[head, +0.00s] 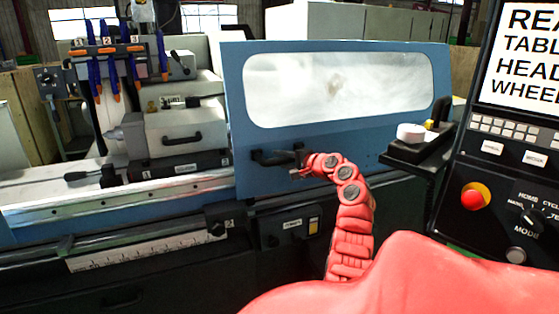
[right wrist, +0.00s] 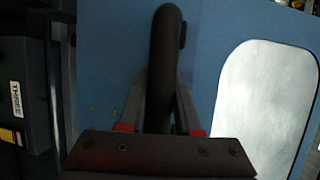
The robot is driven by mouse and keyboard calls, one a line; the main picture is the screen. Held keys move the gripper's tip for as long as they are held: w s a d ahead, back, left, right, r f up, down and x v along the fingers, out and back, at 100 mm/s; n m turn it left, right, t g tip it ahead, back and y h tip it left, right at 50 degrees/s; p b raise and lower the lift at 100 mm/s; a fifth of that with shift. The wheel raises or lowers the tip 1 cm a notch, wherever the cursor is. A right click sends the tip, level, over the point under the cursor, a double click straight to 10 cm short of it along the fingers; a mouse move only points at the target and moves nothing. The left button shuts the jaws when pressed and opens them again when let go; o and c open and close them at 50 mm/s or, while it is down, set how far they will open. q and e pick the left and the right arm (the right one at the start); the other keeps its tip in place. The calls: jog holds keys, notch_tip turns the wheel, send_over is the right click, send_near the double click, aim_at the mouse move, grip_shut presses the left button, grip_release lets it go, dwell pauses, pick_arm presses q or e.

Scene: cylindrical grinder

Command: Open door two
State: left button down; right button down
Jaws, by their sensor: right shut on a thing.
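The blue sliding door (head: 235,165) with a large clear window (head: 345,90) stands in front of the right part of the grinder. A dark bar handle (head: 268,157) sits at its lower left. My red right arm reaches up to it, and my right gripper (head: 301,158) is at the handle's right end. In the right wrist view, the two fingers of my right gripper (right wrist: 162,95) are closed on either side of the dark handle (right wrist: 165,45), against the blue door panel (right wrist: 112,50). My left gripper is not in view.
Left of the door the grinder's inside is exposed, with a grey workhead (head: 175,135) and blue-orange coolant hoses (head: 105,50). A control panel (head: 500,190) with a red button (head: 474,197) stands at the right. A small shelf (head: 415,150) juts out beside it.

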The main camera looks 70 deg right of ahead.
aim_at(290, 161)
jog(key=c, duration=1)
grip_release()
jog(key=o, duration=0.4)
jog(key=shift+w+d, duration=0.1)
jog(key=v, duration=0.7)
jog(key=shift+s+b, duration=0.3)
jog(key=shift+f, duration=0.1)
